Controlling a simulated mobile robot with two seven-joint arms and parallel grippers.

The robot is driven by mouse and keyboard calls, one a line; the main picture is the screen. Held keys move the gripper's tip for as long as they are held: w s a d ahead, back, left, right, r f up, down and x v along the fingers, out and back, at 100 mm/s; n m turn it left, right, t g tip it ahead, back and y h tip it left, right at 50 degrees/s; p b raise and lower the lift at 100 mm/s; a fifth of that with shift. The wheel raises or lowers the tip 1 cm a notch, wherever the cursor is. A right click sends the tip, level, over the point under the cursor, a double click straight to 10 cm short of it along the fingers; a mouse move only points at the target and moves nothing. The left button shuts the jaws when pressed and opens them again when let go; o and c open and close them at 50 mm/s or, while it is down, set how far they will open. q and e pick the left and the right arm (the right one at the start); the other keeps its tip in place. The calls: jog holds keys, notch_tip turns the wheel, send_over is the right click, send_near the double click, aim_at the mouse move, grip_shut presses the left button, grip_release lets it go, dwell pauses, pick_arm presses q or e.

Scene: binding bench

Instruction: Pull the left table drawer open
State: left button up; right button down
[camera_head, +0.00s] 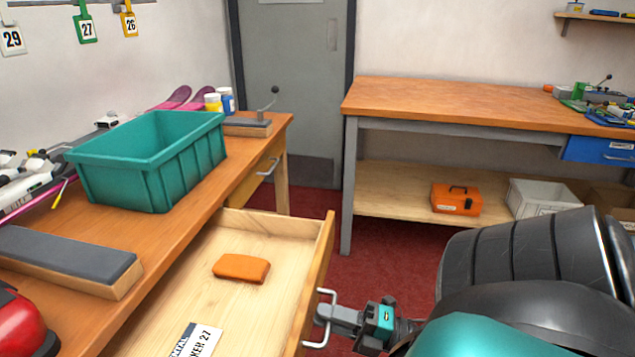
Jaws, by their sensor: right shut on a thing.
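The table drawer (260,222) at the near end of the left-hand workbench is pulled well out, and its inside shows. Its near end is cut off by the bottom of the view. Its pale metal bar handle (323,293) is on the front panel, which faces right. My right gripper (334,316) is at this handle from the right and is shut on it. An orange block (241,268) and a white printed card (196,341) lie inside the drawer. My left gripper is not in view.
On the wooden bench (245,185) stand a teal crate (150,160), a long grey-topped block (65,262) and a red object (22,325). A second drawer (266,172) farther along is shut. Red floor is free between this bench and the far workbench (450,105).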

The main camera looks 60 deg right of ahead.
dwell(0.3)
jog(key=c, duration=1.3)
grip_release()
jog(key=shift+c, duration=0.2)
jog(key=shift+s, duration=0.15)
jog(key=b+v, duration=0.1)
jog(key=v, duration=1.1)
jog(key=shift+s+d, duration=0.25)
jog(key=shift+s, duration=0.1)
